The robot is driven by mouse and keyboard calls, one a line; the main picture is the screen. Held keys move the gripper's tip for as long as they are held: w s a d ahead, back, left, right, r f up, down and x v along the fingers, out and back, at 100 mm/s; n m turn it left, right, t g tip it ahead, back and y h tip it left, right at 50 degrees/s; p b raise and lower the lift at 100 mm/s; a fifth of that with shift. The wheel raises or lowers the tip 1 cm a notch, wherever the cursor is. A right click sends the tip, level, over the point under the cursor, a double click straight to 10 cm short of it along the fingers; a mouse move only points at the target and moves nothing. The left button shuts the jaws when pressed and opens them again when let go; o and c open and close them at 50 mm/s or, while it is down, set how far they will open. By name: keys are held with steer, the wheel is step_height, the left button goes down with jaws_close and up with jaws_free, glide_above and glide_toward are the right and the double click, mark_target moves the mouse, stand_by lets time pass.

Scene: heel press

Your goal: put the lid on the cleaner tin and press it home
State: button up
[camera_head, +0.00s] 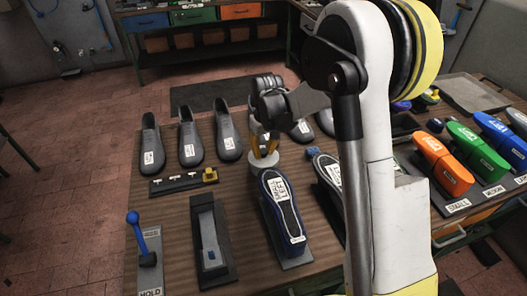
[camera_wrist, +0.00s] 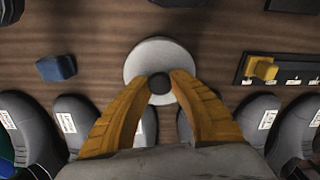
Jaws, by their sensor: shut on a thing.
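My gripper (camera_wrist: 160,84) is shut on the dark knob (camera_wrist: 160,82) of a round pale lid. In the wrist view the lid (camera_wrist: 158,52) is a flat disc beyond my two yellow fingers, seen from above. In the head view my gripper (camera_head: 264,154) points down over the table and the pale lid (camera_head: 257,163) shows just beneath it. I cannot make out the cleaner tin apart from the lid; whatever is under the lid is hidden, so I cannot tell whether the lid rests on anything.
Grey shoe shapes (camera_head: 190,143) stand along the table's (camera_head: 165,211) far side. A blue shoe (camera_head: 281,205) is on a stand just in front. A black strip (camera_head: 178,187) with a yellow block (camera_head: 209,174) lies left; a blue block (camera_wrist: 56,68) lies near. A blue-knobbed lever (camera_head: 140,235) stands front left.

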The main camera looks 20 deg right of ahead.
mark_target(263, 150)
steer(key=shift+f+b, duration=0.7)
stand_by(1.7)
steer(key=o, duration=1.5)
steer(key=shift+r+p, duration=2.05)
steer(key=shift+r, duration=1.45)
steer(key=s+r+t+b, duration=0.2)
steer(key=s+r+b, duration=0.1)
steer(key=s+r, duration=0.35)
steer(key=s+t+b, duration=0.1)
steer(key=s+b, duration=0.1)
steer(key=s, duration=0.4)
steer(key=s+m+t+b, duration=0.1)
steer(key=s+b, duration=0.1)
steer(key=s, duration=0.5)
steer(key=s+m+t+b, duration=0.1)
steer(key=s+t+b, duration=0.1)
steer(key=s, duration=0.4)
steer(key=shift+s+f, duration=0.25)
steer(key=shift+f, duration=0.1)
